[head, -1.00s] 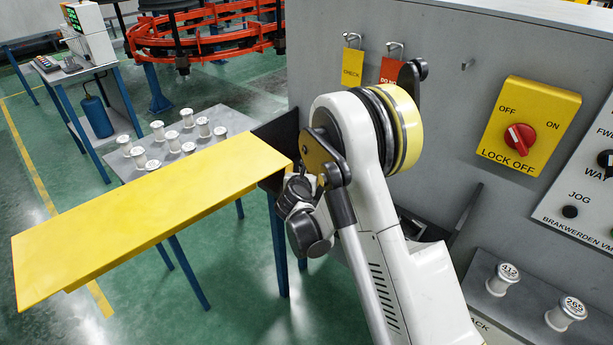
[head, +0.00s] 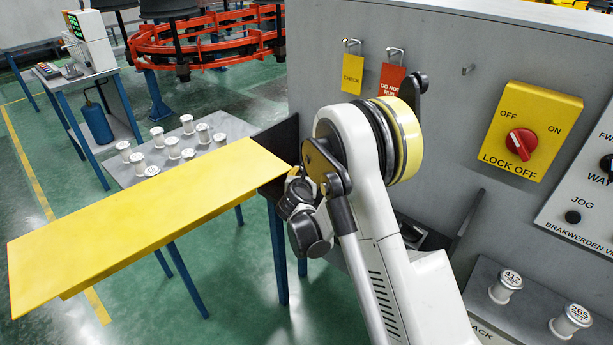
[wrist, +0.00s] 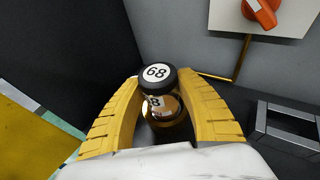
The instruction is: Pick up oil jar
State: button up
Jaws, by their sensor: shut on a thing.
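The oil jar (wrist: 160,88) shows in the wrist view, with a dark lid, a white top label reading 68 and an amber-toned body. My gripper (wrist: 158,82) has its two yellow fingers around the jar, one on each side, shut on it. In the head view my arm covers the gripper, and the jar does not show there.
A yellow board (head: 140,220) juts out left of my arm. Several white spindles stand on a grey table (head: 225,125) behind it. A grey panel (head: 440,120) with a lock-off switch (head: 520,143) rises at right. A rack with spindles 412 (head: 506,286) and 265 (head: 571,320) lies below.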

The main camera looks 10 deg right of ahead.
notch_tip(320, 180, up, 4)
jog(key=shift+r+p, duration=0.1)
jog(key=shift+p, duration=1.15)
jog(key=s+a+b, duration=0.2)
jog(key=s+a, duration=0.1)
jog(key=s, duration=0.5)
jog(key=s+a+b, duration=0.2)
jog(key=s+a, duration=0.1)
jog(key=s, duration=0.6)
jog(key=shift+f, duration=0.4)
